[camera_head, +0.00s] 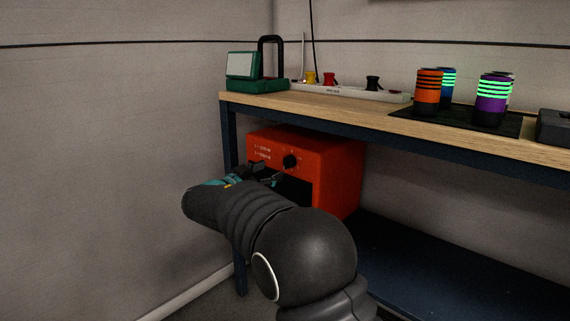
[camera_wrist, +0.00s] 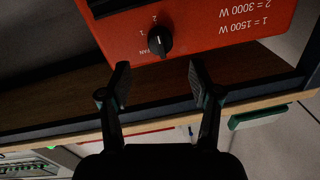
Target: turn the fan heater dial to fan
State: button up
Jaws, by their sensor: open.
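The orange-red fan heater (camera_head: 335,178) stands on the lower shelf under the bench. Its black dial (camera_head: 290,161) is on the front panel, and it shows upside down in the wrist view (camera_wrist: 159,40). The marks 1, 2 and FAN surround the dial; I cannot tell surely which mark its pointer faces. My gripper (camera_head: 267,174) is in front of the heater, close to the dial. In the wrist view my gripper (camera_wrist: 160,77) has its two fingers apart with nothing between them, and the dial lies just beyond the gap, apart from both fingertips.
The wooden benchtop (camera_head: 350,112) overhangs the heater. On it are a green device (camera_head: 257,85), a power strip (camera_head: 350,91) and several striped cans on a black mat (camera_head: 404,122). A wall is close on the left. The lower shelf (camera_head: 430,260) is clear to the right.

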aim_at(284, 164)
jog(key=x, duration=0.7)
jog(key=shift+w+d+p, duration=0.1)
jog(key=shift+w+p, duration=0.1)
jog(key=shift+p, duration=0.2)
jog(key=c, duration=1.1)
jog(key=shift+c, duration=0.2)
jog(key=shift+f, duration=0.1)
